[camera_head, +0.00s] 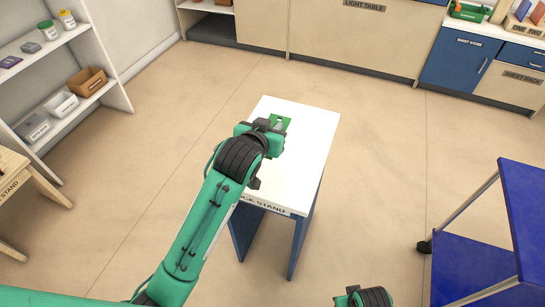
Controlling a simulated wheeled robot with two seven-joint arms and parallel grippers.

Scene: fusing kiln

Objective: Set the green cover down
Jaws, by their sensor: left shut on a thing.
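My left arm comes in from the lower left, and its gripper (271,128) is over the top of a small white stand with blue legs. The gripper is shut on the green cover (284,122), a small flat green piece that shows just past the fingers. The hand and wrist hide part of the cover. I cannot tell whether the cover touches the white stand top (308,135) or is held just above it. Part of my right arm shows at the bottom edge, but its gripper is out of view.
A white shelf (55,75) with boxes and small items stands at the left. A blue cart (480,265) is at the lower right. Cabinets (345,40) line the back wall. A wooden table (22,190) is at the left edge. Open floor surrounds the stand.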

